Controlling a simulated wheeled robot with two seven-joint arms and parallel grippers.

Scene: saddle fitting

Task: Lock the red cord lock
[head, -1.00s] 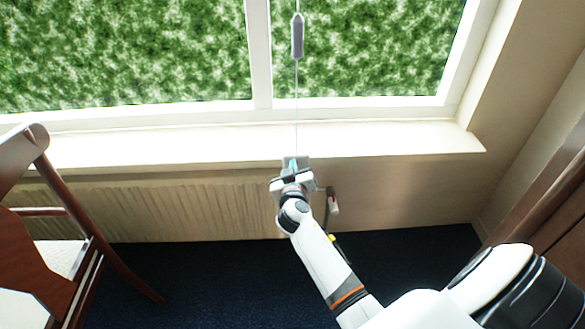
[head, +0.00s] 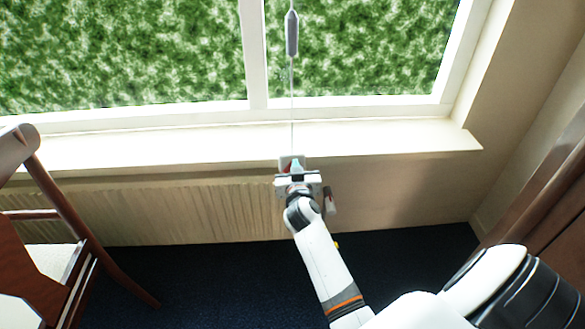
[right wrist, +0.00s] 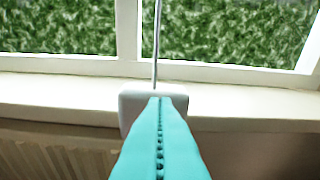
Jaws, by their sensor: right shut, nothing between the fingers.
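A pale block (head: 285,160) sits at the front edge of the window sill, with a thin cord (head: 292,100) rising from it. A small reddish spot shows beside my fingers there. It may be the red cord lock, but it is too small and covered to tell its state. My right gripper (head: 296,166) is shut and empty, its teal fingertips at the block. In the right wrist view the shut teal fingers (right wrist: 161,112) point at the white block (right wrist: 130,104) and hide its middle. I cannot tell whether they touch it. My left gripper is not in view.
A grey pendant (head: 292,34) hangs on the cord before the window. A small pale and reddish piece (head: 330,201) hangs right of my wrist. A ribbed radiator (head: 170,212) is under the sill (head: 400,140). A wooden chair (head: 60,200) stands left.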

